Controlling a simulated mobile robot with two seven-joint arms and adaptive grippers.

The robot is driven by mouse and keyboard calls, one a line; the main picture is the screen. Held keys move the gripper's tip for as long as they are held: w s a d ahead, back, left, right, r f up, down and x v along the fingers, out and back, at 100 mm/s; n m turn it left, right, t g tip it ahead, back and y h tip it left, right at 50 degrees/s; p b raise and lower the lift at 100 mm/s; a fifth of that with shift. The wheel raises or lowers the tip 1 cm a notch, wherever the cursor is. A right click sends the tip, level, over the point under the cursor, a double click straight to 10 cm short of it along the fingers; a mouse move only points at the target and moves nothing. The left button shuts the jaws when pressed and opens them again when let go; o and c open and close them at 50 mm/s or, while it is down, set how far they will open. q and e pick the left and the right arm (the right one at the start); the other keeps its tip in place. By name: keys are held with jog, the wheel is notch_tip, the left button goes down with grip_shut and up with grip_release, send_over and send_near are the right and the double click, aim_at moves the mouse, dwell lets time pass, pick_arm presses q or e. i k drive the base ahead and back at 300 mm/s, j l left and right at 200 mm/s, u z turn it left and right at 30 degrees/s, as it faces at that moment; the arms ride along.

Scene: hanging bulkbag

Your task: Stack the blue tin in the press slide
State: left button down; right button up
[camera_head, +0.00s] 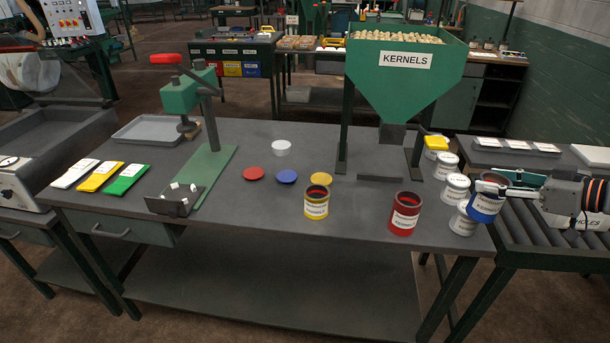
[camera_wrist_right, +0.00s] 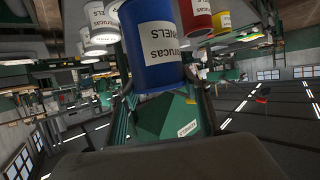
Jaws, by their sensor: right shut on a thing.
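The blue tin (camera_head: 484,209), with a white label, is in my right gripper (camera_head: 493,188) at the right end of the table. The fingers close around its upper part. It is beside the white tins, and I cannot tell whether it touches the table. It also shows large in the right wrist view (camera_wrist_right: 150,48), between the fingers. The green press (camera_head: 181,95) stands at the left of the table, on a long green base strip (camera_head: 211,168). A dark tray-like part (camera_head: 166,205) with small white blocks is at its front end; I see no tin there. My left gripper is out of view.
A yellow tin (camera_head: 317,203) and a red tin (camera_head: 405,214) stand near the front edge. Red (camera_head: 253,173), blue (camera_head: 287,176) and yellow (camera_head: 321,179) lids lie mid-table. The green kernel hopper (camera_head: 405,75) stands behind. White tins (camera_head: 456,188) line the right end.

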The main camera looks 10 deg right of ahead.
aim_at(180, 196)
jog(key=j+z, duration=0.4)
jog(key=j, duration=0.4)
jog(key=i+j, duration=0.15)
jog(key=j, duration=0.35)
jog(key=i+j, duration=0.1)
jog(key=j, duration=0.4)
jog(key=i+j+z, duration=0.1)
jog(key=j, duration=0.35)
jog(key=i+j, duration=0.15)
jog(key=j, duration=0.35)
jog(key=i+j, duration=0.1)
jog(key=j, duration=0.4)
jog(key=i+j+z, duration=0.1)
jog(key=j, duration=0.45)
jog(key=i+j, duration=0.15)
jog(key=j, duration=0.35)
